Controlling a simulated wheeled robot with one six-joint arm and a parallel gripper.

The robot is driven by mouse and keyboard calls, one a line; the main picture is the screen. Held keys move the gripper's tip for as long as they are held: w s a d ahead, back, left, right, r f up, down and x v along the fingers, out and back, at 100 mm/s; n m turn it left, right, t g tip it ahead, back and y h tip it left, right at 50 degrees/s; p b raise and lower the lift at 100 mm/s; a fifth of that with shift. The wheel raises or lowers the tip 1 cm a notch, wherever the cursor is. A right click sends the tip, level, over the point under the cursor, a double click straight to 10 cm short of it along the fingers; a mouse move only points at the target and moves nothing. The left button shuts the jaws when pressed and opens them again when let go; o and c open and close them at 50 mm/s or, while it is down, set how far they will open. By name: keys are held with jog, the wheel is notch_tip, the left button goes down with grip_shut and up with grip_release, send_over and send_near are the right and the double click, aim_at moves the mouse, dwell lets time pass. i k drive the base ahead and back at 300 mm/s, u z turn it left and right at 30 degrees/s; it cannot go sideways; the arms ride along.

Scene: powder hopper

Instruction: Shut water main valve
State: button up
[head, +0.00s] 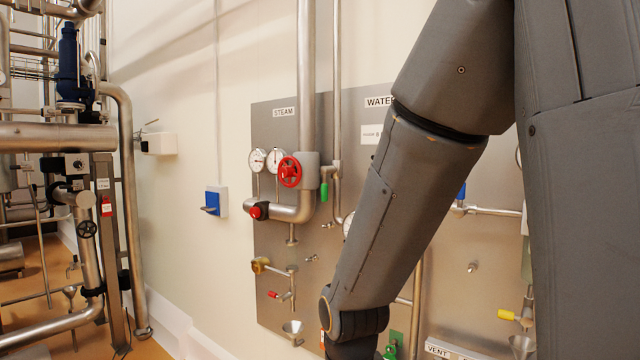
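The label starting "WATE" (378,101) is on the steel wall panel (272,140), its end hidden by my arm. My arm crosses the water section from upper right to bottom centre and hides much of it. A small blue part (461,191) shows just right of my arm, above a horizontal pipe (490,210). I cannot tell whether it is the water main valve's handle. My gripper is not in view; the arm runs out at the bottom edge.
Left of my arm, the "STEAM" section (284,112) has a red handwheel (290,172), two gauges (257,160) and a thick pipe (306,70). A blue wall switch (212,202) is further left. Pipework and a column (105,230) fill the far left. A "VENT" label (438,350) is low.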

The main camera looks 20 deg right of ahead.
aim_at(324, 171)
jog(key=u, duration=0.05)
jog(key=k, duration=0.55)
jog(key=u, duration=0.55)
jog(key=i, duration=1.2)
jog(key=z, duration=0.75)
jog(key=i, duration=0.35)
jog(key=z, duration=0.25)
